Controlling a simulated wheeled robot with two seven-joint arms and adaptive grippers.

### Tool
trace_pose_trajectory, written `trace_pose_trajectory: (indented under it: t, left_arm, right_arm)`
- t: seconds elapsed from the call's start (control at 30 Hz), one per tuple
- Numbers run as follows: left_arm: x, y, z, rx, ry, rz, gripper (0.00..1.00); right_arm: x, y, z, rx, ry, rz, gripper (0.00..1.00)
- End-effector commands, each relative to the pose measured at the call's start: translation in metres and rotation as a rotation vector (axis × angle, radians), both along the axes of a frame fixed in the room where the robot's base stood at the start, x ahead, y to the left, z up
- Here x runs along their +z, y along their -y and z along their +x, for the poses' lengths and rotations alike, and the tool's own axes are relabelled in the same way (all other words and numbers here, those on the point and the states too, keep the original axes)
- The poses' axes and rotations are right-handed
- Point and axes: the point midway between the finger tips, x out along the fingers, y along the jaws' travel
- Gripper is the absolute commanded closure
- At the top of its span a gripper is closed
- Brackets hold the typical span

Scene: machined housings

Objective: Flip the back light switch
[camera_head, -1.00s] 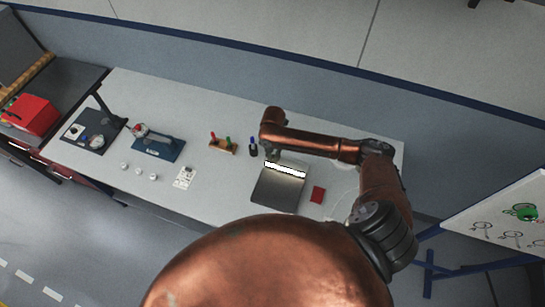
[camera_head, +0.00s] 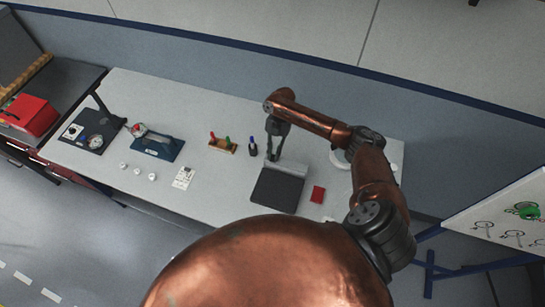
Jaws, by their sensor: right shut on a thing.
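The back light (camera_head: 277,190) is a flat, dark square panel with a grey strip along its back edge, lying on the white bench. Its switch is too small or hidden to make out. My right gripper (camera_head: 272,157) points down at the back left edge of the back light. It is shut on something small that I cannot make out. Whether it touches the panel I cannot tell. My left gripper is not in view.
A small rack with red and green handles (camera_head: 222,145) and a blue-topped black item (camera_head: 252,147) stand left of my right gripper. A red square (camera_head: 318,194) lies right of the back light. The bench (camera_head: 215,195) is clear at its front middle.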

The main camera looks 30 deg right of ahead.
Motion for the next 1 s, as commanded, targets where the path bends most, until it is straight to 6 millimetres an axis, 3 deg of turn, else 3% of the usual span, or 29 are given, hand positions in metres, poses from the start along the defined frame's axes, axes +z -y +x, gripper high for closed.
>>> trace_pose_trajectory:
  t: [0.33, 0.37, 0.6, 1.0]
  left_arm:
    - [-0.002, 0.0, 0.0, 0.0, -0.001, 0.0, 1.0]
    - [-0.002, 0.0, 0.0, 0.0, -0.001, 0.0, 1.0]
    - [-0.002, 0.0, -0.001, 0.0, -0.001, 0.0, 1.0]
    - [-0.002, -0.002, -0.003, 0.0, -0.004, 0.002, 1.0]
  right_arm:
    - [0.0, 0.001, -0.001, 0.001, -0.013, 0.011, 1.0]
    - [0.0, 0.001, -0.001, 0.001, -0.013, 0.011, 0.85]
    - [0.0, 0.0, 0.0, 0.002, -0.011, 0.011, 0.69]
    - [0.008, 0.003, 0.003, 0.001, -0.008, 0.012, 0.68]
